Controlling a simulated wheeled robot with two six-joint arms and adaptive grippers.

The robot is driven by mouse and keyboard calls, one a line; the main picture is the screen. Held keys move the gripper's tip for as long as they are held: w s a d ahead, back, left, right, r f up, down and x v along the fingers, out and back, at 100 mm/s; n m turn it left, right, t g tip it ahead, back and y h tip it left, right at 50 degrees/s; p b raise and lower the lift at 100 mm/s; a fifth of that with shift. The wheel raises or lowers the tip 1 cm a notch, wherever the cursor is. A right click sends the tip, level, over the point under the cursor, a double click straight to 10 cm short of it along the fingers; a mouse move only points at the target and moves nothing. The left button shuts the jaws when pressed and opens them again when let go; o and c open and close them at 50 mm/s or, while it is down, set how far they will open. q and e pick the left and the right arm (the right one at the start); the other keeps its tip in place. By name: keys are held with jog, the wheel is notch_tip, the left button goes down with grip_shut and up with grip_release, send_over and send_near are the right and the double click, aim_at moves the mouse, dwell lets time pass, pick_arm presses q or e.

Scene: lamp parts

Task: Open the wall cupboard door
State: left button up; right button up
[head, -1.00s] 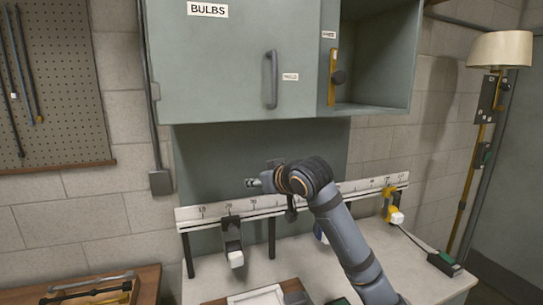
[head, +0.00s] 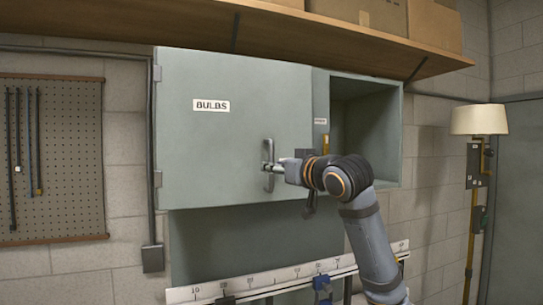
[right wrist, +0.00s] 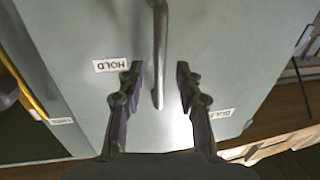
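The grey-green cupboard door (head: 225,150) carries a "BULBS" label and looks shut against its cupboard. Its vertical bar handle (head: 268,180) is near the door's right edge. My right gripper (head: 278,167) is at the handle, coming from the right. In the right wrist view the handle (right wrist: 159,50) runs down between the two fingers of my right gripper (right wrist: 159,75). The fingers are open, with a gap on each side of the bar. A "HOLD" label (right wrist: 112,64) is beside the left finger there. My left gripper is not in view.
An open compartment (head: 365,130) is to the right of the door. A wooden shelf (head: 330,38) with boxes (head: 435,25) runs above. A ruler strip (head: 280,276) is below. A pegboard (head: 55,150) hangs left; a lamp (head: 479,120) stands right.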

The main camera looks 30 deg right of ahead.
jog(key=shift+w+d+p, duration=0.1)
jog(key=shift+w+p, duration=0.3)
jog(key=shift+w, duration=1)
jog(key=shift+s, duration=0.1)
jog(key=shift+c, duration=0.3)
jog(key=shift+c, duration=1.1)
grip_shut()
